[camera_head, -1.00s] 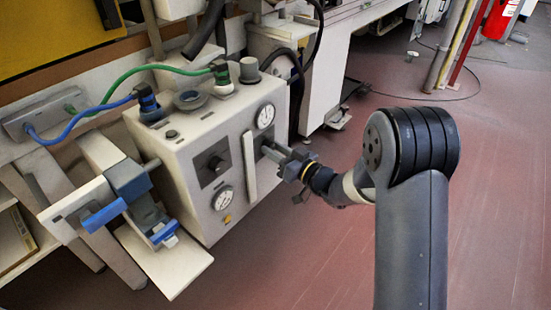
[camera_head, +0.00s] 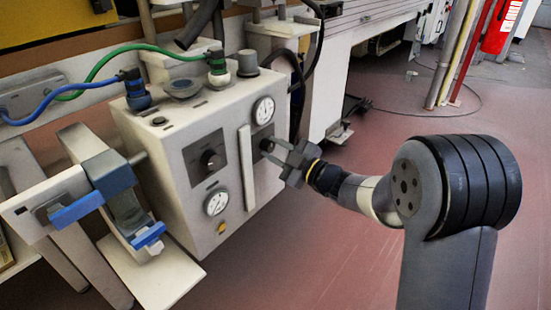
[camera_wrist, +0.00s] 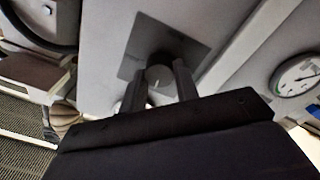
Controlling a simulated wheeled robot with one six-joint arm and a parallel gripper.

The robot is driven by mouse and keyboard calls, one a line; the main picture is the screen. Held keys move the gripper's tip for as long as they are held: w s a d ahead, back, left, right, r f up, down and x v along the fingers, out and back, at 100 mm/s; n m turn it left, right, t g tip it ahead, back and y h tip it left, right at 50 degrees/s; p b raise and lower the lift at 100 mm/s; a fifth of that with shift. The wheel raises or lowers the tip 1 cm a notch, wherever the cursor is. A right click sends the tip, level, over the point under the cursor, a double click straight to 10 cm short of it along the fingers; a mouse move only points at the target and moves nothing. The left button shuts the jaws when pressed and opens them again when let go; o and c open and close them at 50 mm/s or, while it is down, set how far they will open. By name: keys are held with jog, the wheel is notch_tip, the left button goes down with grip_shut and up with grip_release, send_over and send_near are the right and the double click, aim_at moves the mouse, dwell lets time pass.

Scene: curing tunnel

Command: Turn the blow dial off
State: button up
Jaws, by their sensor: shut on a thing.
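A round grey dial sits on a dark square plate (camera_head: 258,140) at the right of the box's front face. The dial (camera_wrist: 159,77) shows in the wrist view between the two fingers, with a pale mark on its face. My gripper (camera_head: 275,151) reaches it from the right, in front of the face, and is shut on it. In the wrist view, the fingers of my gripper (camera_wrist: 159,88) lie on either side of the dial. A second black dial (camera_head: 209,160) is on another dark plate to the left. I cannot read any labels.
The pale control box (camera_head: 165,165) has an upper gauge (camera_head: 263,110), a lower gauge (camera_head: 216,202) and an upright bar (camera_head: 248,168) beside the gripped dial. Blue and green hoses (camera_head: 130,55) run to its top. A blue-grey fixture (camera_head: 112,185) stands at left.

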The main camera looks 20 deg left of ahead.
jog(key=n+b, duration=0.1)
jog(key=n, duration=0.2)
jog(key=shift+f, duration=0.1)
jog(key=n+g, duration=0.1)
jog(key=n, duration=0.3)
jog(key=shift+n, duration=0.4)
jog(key=n, duration=0.3)
jog(key=shift+n, duration=2.1)
jog(key=o, duration=1)
jog(key=shift+c, duration=0.2)
jog(key=shift+d, duration=0.15)
